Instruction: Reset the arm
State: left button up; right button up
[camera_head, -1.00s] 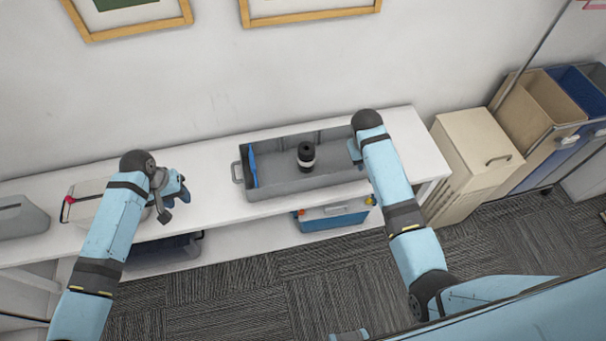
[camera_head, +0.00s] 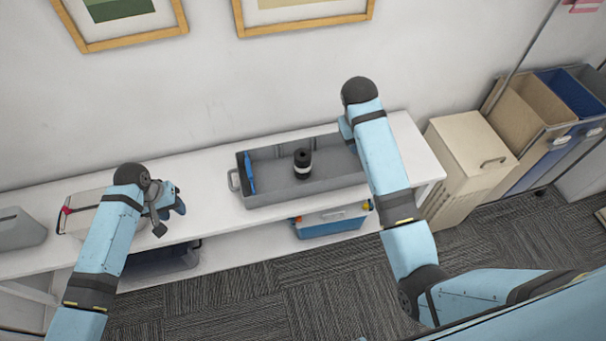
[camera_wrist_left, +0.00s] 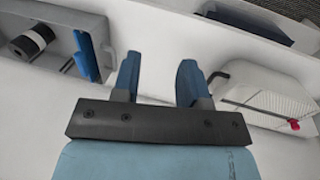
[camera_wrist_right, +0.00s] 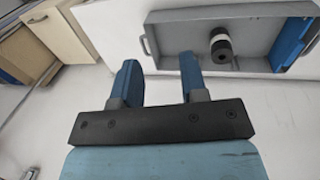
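My left gripper (camera_head: 172,200) is above the left part of the white shelf top. In the left wrist view its blue fingers (camera_wrist_left: 158,80) are apart with nothing between them. My right gripper is mostly hidden behind its own arm in the head view, near the right end of the grey tray (camera_head: 312,192). In the right wrist view its fingers (camera_wrist_right: 158,80) are apart and empty.
A white container with a red-tipped handle (camera_head: 75,222) and a grey bin (camera_head: 20,229) stand on the shelf top (camera_head: 215,212) at left. A blue box (camera_head: 335,225) sits on the lower level. A cream cabinet (camera_head: 468,150) and sorting bins (camera_head: 530,108) stand at right.

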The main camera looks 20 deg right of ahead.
dwell(0.5)
pick_arm(q)
jog(key=s+d+f+m+t, duration=0.1)
jog(key=s+d+f+t, duration=0.15)
jog(key=s, duration=0.35)
jog(key=s+d+f+t, duration=0.1)
jog(key=s+f+t, duration=0.2)
jog(key=s, duration=0.3)
pick_arm(e)
jog(key=s+a+f+n+t+y, duration=0.1)
jog(key=s+a+f+n+t, duration=0.1)
jog(key=s+f+t, duration=0.65)
pick_arm(q)
jog(key=s+r+m+t, duration=0.2)
jog(key=s+r+t, duration=0.3)
jog(key=s, duration=0.6)
jog(key=shift+s+a+r+h, duration=0.2)
jog(key=shift+s+a+h, duration=0.15)
jog(key=shift+a+h, duration=0.1)
pick_arm(e)
jog(key=s+a+f+t+y, duration=0.1)
jog(key=s+a+y, duration=0.1)
jog(key=s, duration=0.6)
jog(key=s+a+f+n+t+y, duration=0.1)
jog(key=s+a+f+y, duration=0.1)
jog(key=s+a, duration=0.2)
jog(key=s, duration=0.3)
jog(key=shift+s+f, duration=0.15)
jog(key=shift+s, duration=0.2)
